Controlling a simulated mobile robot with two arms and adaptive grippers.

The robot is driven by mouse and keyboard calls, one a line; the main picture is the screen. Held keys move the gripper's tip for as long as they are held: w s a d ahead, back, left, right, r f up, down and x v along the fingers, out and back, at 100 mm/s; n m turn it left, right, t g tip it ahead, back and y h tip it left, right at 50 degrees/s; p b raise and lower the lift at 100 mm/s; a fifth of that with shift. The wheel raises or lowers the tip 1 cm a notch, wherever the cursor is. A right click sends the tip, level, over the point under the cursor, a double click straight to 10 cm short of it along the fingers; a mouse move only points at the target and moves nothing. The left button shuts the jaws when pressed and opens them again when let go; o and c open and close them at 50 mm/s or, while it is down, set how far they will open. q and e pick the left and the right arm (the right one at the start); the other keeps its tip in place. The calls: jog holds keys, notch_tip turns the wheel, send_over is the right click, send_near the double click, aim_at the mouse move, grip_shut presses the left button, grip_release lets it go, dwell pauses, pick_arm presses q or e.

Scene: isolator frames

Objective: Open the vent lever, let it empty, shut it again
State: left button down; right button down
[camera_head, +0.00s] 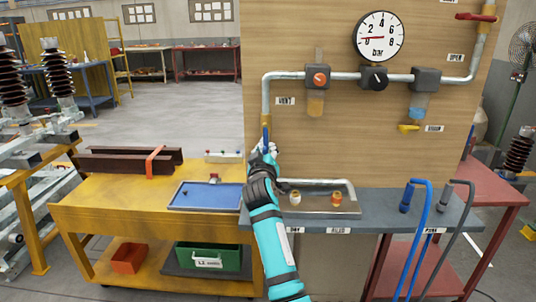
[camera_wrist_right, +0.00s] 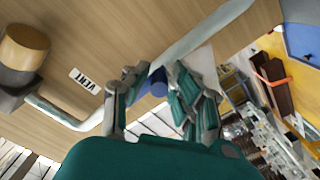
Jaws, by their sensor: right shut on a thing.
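The blue vent lever (camera_head: 265,138) sits at the lower end of the left pipe, below a brass-coloured fitting (camera_head: 265,121). In the head view it points roughly downward along the pipe line. My right gripper (camera_head: 264,149) is shut on the lever's lower part and hides some of it. In the right wrist view the blue lever (camera_wrist_right: 158,84) shows between the fingers of my right gripper (camera_wrist_right: 158,95). The VENT label (camera_head: 285,101) is on the board to the right of the pipe. The gauge (camera_head: 378,36) needle points left, between 0 and 2 bar. My left gripper is out of view.
A grey pipe (camera_head: 290,76) crosses the wooden board with several fittings. A red lever (camera_head: 475,17) and a yellow lever (camera_head: 409,128) are to the right. Below lie a metal tray (camera_head: 318,212) and a blue-lined tray (camera_head: 205,196). Blue and grey hoses hang at the right.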

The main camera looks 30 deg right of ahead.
jog(key=shift+w+a, duration=0.1)
jog(key=shift+a, duration=0.15)
jog(key=c, duration=1.5)
grip_release()
jog(key=shift+o, duration=1.3)
jog(key=shift+w+a+r, duration=0.1)
jog(key=shift+a, duration=0.05)
jog(key=v, duration=0.7)
jog(key=shift+s, duration=0.35)
